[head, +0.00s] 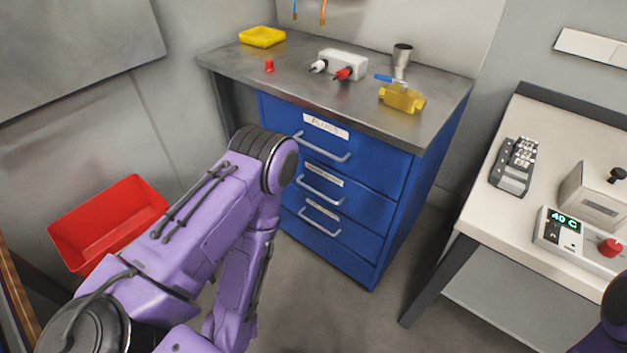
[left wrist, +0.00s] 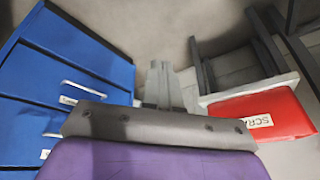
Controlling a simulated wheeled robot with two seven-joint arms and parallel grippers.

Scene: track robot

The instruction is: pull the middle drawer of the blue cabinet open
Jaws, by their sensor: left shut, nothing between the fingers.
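The blue cabinet (head: 395,225) stands under a grey worktop and has three drawers with silver bar handles. The middle drawer (head: 355,201) looks closed, flush with the others; its handle (head: 320,190) shows just right of my left arm. My left gripper is hidden or out of frame in the head view, where my purple arm bends down in front of the cabinet's left side. In the left wrist view my left gripper (left wrist: 160,85) is shut and empty, pointing toward the floor, with the cabinet (left wrist: 75,45) to its left, apart from it. My right gripper is not visible.
A red bin (head: 105,222) stands left on the floor; it shows right of the gripper in the left wrist view (left wrist: 262,115). A white table (head: 540,205) with devices stands right. The worktop (head: 300,85) holds a yellow tray and small parts. Floor before the cabinet is clear.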

